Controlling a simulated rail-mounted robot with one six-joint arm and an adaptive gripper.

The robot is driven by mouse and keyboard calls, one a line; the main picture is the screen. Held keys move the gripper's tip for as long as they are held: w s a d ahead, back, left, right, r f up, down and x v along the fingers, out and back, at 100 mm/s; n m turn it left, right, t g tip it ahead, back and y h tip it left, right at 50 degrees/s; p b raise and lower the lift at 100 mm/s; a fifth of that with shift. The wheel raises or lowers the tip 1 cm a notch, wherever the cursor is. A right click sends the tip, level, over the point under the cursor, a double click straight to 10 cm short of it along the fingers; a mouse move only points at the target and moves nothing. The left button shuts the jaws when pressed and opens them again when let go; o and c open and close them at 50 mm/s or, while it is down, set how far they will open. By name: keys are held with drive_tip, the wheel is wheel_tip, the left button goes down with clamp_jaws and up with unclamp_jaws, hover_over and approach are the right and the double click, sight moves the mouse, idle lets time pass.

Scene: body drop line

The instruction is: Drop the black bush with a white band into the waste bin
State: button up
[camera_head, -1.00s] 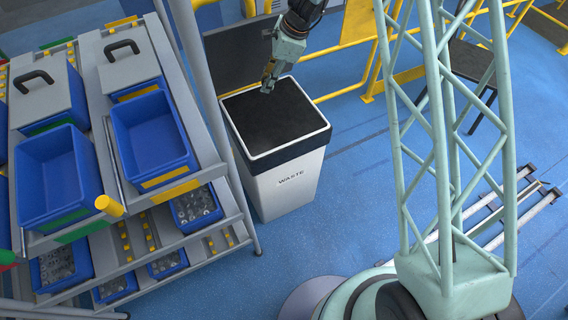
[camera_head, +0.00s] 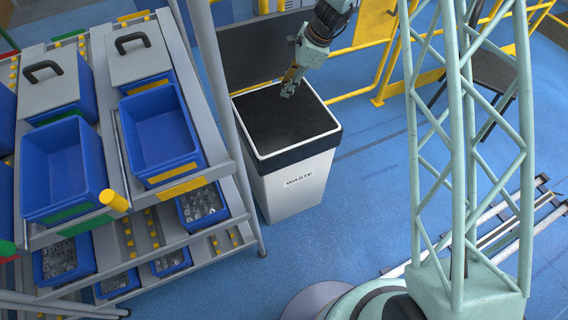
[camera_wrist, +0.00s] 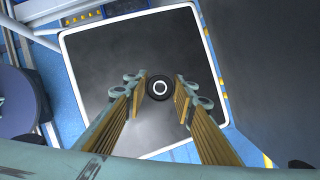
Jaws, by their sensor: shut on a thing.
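The black bush with a white band (camera_wrist: 160,88) shows in the wrist view as a small black ring with a pale ring inside, between the fingertips. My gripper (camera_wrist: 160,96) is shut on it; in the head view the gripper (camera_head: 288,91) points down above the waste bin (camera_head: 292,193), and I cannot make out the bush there. The bin is white with a dark band, a WASTE label and an open black top. In the wrist view its opening (camera_wrist: 98,62) lies behind the fingers and the bush.
A grey rack with blue bins (camera_head: 63,165) and lidded boxes (camera_head: 138,58) stands left of the waste bin. Yellow railing (camera_head: 352,92) runs behind it.

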drive_tip(key=shift+f+b, duration=2)
drive_tip(key=shift+f, duration=0.9)
drive_tip(key=o, duration=1)
drive_tip(key=shift+r, duration=0.1)
drive_tip(key=v, duration=1.2)
drive_tip(key=shift+d, duration=0.1)
